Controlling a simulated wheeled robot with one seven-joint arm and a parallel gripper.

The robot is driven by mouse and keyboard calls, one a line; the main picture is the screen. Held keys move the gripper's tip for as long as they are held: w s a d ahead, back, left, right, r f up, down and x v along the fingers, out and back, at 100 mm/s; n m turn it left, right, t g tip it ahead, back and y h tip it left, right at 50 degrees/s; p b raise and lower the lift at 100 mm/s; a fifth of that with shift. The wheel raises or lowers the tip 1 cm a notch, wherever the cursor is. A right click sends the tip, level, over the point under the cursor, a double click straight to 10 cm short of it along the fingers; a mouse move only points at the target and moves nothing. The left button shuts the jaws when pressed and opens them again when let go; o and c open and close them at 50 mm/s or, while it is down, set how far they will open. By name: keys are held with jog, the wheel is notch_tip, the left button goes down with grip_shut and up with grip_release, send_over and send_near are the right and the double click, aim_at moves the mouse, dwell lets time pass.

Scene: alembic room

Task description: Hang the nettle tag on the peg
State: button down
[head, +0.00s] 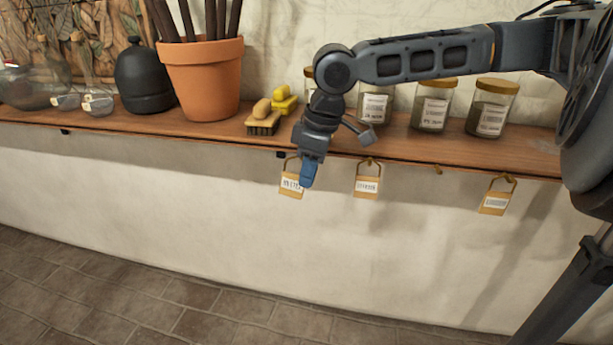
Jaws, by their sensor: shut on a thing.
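My gripper (308,182), with blue fingertips, points down just in front of the shelf's front edge. It is shut on a tan tag (290,188) with a white label and a loop on top. The fingers cover the tag's right side. I cannot tell whether its loop is around a peg or free. A second tag (367,186) hangs by its loop under the shelf edge to the right. A third tag (495,202) hangs farther right, slightly tilted. Between these two, a small brass peg (438,170) is bare. The writing on the tags is too small to read, so I cannot tell which is nettle.
The wooden shelf (190,130) holds corked flasks (97,103), a black bottle (143,78), a terracotta pot (203,85) of dark rods, brushes (264,120) and labelled lidded jars (432,108). My arm passes over the jars. Below the shelf, the wall front is clear.

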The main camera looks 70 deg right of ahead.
jog(key=shift+d+p, duration=0.3)
jog(key=shift+d, duration=0.15)
jog(key=shift+p, duration=0.3)
dwell(0.5)
jog(key=shift+d, duration=0.6)
dwell(0.3)
jog(key=shift+d+p, duration=0.35)
jog(key=shift+p, duration=0.05)
jog(key=shift+w+d+f, duration=0.1)
jog(key=shift+d, duration=0.45)
jog(key=shift+d+f, duration=0.2)
jog(key=shift+d, duration=0.05)
dwell(0.3)
jog(key=shift+d+f, duration=0.2)
jog(key=shift+d+f+p, duration=0.2)
jog(key=shift+f+p, duration=0.05)
jog(key=shift+p, duration=0.05)
dwell(1.0)
